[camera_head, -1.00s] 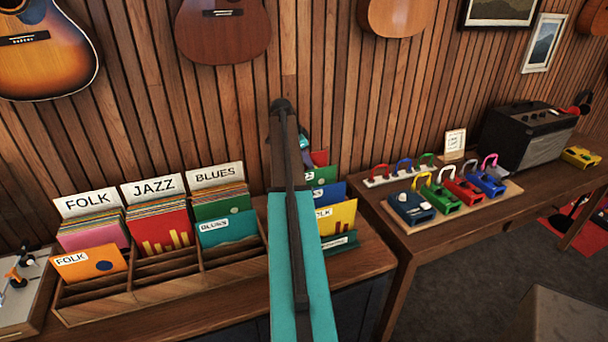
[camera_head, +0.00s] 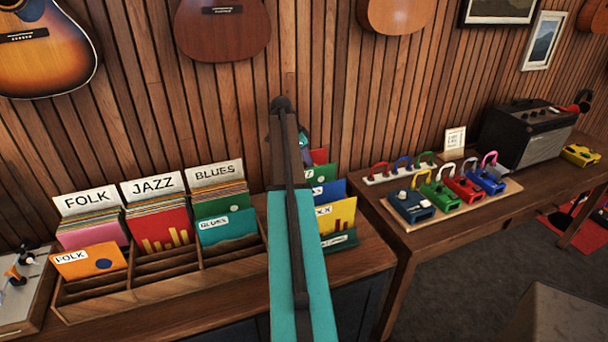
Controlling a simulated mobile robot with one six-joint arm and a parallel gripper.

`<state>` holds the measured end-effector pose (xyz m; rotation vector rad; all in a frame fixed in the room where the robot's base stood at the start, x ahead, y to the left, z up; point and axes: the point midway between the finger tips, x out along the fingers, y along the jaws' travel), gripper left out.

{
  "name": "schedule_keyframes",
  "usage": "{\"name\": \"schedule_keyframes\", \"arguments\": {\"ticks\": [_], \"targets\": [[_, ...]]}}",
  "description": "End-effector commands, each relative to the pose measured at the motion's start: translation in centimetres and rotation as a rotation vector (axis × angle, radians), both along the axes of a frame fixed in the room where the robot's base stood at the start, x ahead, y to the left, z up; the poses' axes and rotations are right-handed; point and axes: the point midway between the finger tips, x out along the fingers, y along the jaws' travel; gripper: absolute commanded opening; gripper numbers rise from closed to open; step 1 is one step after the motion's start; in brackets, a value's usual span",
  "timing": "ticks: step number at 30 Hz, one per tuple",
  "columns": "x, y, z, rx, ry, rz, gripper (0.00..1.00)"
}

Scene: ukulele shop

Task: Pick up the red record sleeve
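A red record sleeve (camera_head: 319,157) stands at the back of a row of coloured sleeves just right of my teal arm. Only its upper part shows above the green sleeve (camera_head: 321,174); my arm hides its left side. Blue (camera_head: 332,190), yellow (camera_head: 340,215) and dark green (camera_head: 340,241) sleeves stand in front of it. Another red sleeve with yellow bars (camera_head: 160,231) is in the JAZZ section of the wooden crate (camera_head: 110,307). My gripper cannot be made out; my arm hides the area beyond its elbow.
An orange FOLK sleeve (camera_head: 90,260) and a teal BLUES sleeve (camera_head: 229,226) stand in the crate's front. The table on the right holds several coloured pedals (camera_head: 410,205) and a black amplifier (camera_head: 530,133). Guitars (camera_head: 222,30) hang on the slatted wall behind.

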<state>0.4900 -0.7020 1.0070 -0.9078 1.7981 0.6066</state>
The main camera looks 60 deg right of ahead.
Motion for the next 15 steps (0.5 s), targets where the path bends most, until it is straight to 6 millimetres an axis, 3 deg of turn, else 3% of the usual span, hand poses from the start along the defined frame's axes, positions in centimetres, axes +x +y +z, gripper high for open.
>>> {"name": "schedule_keyframes", "arguments": {"ticks": [15], "targets": [[0.00, 0.00, -0.24, 0.000, 0.000, 0.000, 0.26]]}}
